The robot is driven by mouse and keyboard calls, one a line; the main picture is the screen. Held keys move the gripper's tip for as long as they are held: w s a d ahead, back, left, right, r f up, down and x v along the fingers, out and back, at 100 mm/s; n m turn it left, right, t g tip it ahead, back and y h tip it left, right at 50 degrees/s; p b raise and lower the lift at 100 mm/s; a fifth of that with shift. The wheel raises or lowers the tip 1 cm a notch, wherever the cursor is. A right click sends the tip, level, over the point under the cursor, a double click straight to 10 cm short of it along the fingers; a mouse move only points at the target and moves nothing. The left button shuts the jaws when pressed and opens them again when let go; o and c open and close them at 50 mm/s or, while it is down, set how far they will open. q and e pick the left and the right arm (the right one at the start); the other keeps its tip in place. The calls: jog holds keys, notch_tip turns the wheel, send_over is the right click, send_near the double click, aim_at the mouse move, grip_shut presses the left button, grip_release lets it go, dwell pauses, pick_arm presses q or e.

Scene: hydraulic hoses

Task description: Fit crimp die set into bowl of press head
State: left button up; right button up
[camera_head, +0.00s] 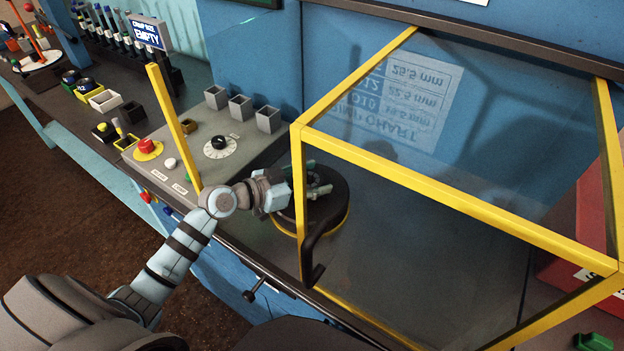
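My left gripper (318,178) reaches in under the yellow guard frame, over the press head (338,211). The press head is a dark round part with a yellow ring low around it. The two greenish fingers are apart; whether a die set sits between them in the dark bowl is too dark to tell. Coloured round pieces that look like die sets (87,87) stand at the upper left by a white tray (105,100) and a black tray (132,112) that look empty. A display (146,31) reads "EMPTY". My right gripper cannot be made out.
The yellow-edged clear guard (445,190) surrounds the press area, with a black handle (312,265) in front. A control panel has a red button (149,146) and a dial (218,144). A red box (570,285) is at the right.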

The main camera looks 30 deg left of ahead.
pick_arm(q)
jog(key=o, duration=0.5)
jog(key=shift+f, duration=0.15)
jog(key=v, duration=1.2)
